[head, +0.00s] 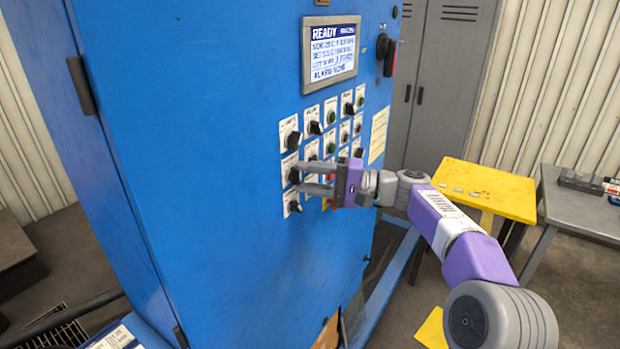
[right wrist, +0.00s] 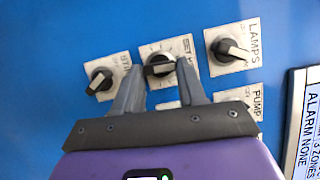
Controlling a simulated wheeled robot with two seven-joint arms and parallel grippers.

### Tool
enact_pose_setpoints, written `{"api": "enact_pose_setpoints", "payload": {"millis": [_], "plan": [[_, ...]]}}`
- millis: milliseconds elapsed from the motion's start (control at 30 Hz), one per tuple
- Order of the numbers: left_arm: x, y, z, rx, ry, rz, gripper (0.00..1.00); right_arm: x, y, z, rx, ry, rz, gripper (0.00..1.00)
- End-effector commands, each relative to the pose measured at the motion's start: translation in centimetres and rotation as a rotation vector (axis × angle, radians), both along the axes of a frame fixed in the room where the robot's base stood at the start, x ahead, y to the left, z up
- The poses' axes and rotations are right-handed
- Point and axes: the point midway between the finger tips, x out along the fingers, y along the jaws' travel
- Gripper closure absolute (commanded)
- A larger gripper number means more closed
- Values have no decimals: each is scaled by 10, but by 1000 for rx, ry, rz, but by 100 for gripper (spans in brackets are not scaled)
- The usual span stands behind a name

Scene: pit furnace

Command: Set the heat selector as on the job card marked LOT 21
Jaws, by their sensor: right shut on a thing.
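The selector knob (right wrist: 160,66) is a round black knob on a white plate whose visible label begins "SET H". Its pointer lies nearly level in the right wrist view. My right gripper (head: 300,177) is shut on this knob, one grey finger on each side. In the head view the knob (head: 293,174) is the middle one of the panel's left column, partly hidden by the fingers. The rest of its label and scale is covered or too small to read. No card readable as LOT 21 shows. My left gripper is not in view.
The LAMPS knob (right wrist: 233,50) and another knob (right wrist: 100,80) flank the fingers closely. The blue cabinet (head: 200,230) carries several more controls, a READY screen (head: 331,50) and a cream sheet (head: 379,135). A yellow table (head: 510,190) with small pieces stands right.

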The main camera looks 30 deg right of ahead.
Motion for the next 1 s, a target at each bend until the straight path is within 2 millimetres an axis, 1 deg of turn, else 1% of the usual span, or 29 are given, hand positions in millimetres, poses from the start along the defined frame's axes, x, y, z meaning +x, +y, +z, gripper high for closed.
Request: {"api": "enact_pose_setpoints", "payload": {"millis": [200, 400, 900, 933, 1000], "plan": [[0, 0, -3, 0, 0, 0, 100, 0, 0, -2, 99, 58, -1, 90], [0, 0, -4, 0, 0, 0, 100, 0, 0, -2, 145, 85, -1, 90], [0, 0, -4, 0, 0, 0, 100, 0, 0, -2, 160, 93, -1, 90], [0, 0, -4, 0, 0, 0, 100, 0, 0, -2, 160, 93, -1, 58], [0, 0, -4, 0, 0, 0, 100, 0, 0, -2, 160, 93, -1, 47]]}}
